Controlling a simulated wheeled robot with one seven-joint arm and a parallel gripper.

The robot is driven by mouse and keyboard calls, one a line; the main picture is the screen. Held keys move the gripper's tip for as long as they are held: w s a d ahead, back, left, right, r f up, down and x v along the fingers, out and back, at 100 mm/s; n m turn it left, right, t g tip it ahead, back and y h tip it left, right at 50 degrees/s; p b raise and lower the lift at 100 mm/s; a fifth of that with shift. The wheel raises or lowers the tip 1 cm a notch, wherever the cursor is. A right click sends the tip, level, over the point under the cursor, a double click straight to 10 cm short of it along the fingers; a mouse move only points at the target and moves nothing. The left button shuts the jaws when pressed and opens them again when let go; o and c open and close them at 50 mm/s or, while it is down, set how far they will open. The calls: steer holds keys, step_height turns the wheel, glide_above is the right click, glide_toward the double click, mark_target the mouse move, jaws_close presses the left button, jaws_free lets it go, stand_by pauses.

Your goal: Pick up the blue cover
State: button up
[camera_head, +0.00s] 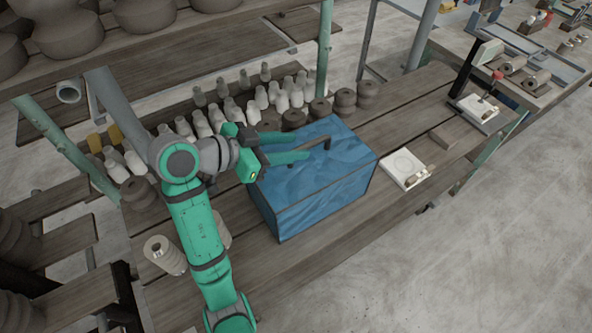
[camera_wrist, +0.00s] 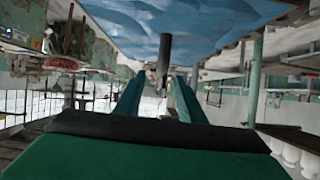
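The blue cover (camera_head: 325,165) is the top of a blue box with dark edges on the wooden workbench. A dark bar handle (camera_head: 322,144) rises from its top. In the wrist view, the blue surface (camera_wrist: 205,25) fills the upper part, and the dark handle (camera_wrist: 165,55) shows in line with the gap between my fingers. My gripper (camera_head: 298,146) reaches over the cover from the left, with its two green fingers apart and nothing held. The fingers also show in the wrist view (camera_wrist: 158,78). I cannot tell whether the fingertips overlap the handle.
Several pale bottles (camera_head: 262,97) and dark round pots (camera_head: 343,100) stand behind the box. A white scale (camera_head: 405,170) and a brown block (camera_head: 444,135) lie to its right. A green post (camera_head: 324,50) rises behind the box.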

steer(key=shift+a+f, duration=0.1)
steer(key=shift+a, duration=0.1)
steer(key=shift+d+f, duration=0.1)
steer(key=shift+f, duration=0.05)
steer(key=x, duration=1)
steer(key=shift+d, duration=0.15)
jaws_close()
stand_by(1.0)
